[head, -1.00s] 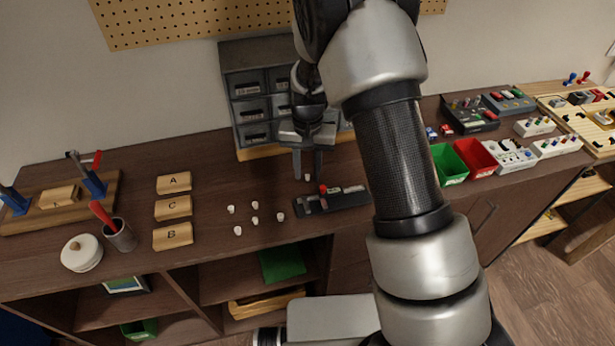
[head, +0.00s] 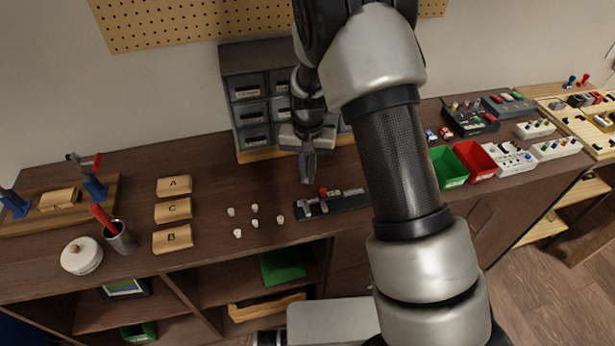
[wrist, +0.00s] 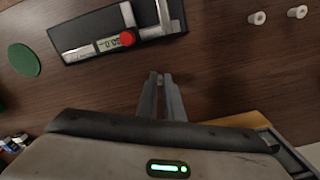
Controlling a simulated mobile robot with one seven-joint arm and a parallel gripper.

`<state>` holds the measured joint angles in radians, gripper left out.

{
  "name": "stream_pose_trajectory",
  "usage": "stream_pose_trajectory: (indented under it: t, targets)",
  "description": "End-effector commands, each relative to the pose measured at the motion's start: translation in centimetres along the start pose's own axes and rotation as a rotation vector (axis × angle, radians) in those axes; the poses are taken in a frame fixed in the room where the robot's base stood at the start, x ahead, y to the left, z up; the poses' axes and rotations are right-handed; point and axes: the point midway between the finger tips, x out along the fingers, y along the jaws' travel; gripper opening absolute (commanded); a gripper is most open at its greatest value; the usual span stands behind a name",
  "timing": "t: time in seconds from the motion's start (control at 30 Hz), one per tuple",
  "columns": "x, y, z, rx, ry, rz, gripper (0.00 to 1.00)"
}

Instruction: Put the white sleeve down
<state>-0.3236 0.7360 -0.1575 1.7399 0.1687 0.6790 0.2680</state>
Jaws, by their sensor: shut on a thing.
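My gripper (head: 307,181) is low over the dark bench top, behind the caliper tray, with its fingers closed together. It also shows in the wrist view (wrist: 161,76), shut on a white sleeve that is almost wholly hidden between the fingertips. I cannot tell whether this sleeve touches the bench. Several other small white sleeves stand apart on the bench to the left, among them a left one (head: 231,211) and a right one (head: 280,219). Two loose sleeves show at the top right of the wrist view, one of them nearer (wrist: 257,18).
A black tray (head: 340,204) with a digital caliper (wrist: 112,43) lies just in front of my gripper. Grey drawers (head: 247,107) stand behind. Green (head: 449,165) and red (head: 476,161) bins are to the right. Lettered wooden blocks (head: 172,212) are to the left.

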Motion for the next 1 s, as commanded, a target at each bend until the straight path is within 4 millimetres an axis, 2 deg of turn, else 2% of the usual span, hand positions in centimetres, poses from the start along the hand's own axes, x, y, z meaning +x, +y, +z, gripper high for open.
stream_pose_trajectory:
  t: [0.17,0.5,0.73,0.87,1.0]
  targets:
    - [-2.0,-0.1,-0.1,-0.001,0.004,-0.001,0.0]
    - [-8.4,0.0,-0.1,-0.001,0.003,-0.001,0.0]
    - [-10.2,0.4,0.1,-0.003,0.0,0.0,0.0]
    - [-11.5,3.4,1.1,-0.037,-0.002,0.001,0.0]
    - [-12.8,7.9,3.3,-0.109,-0.003,0.0,0.0]
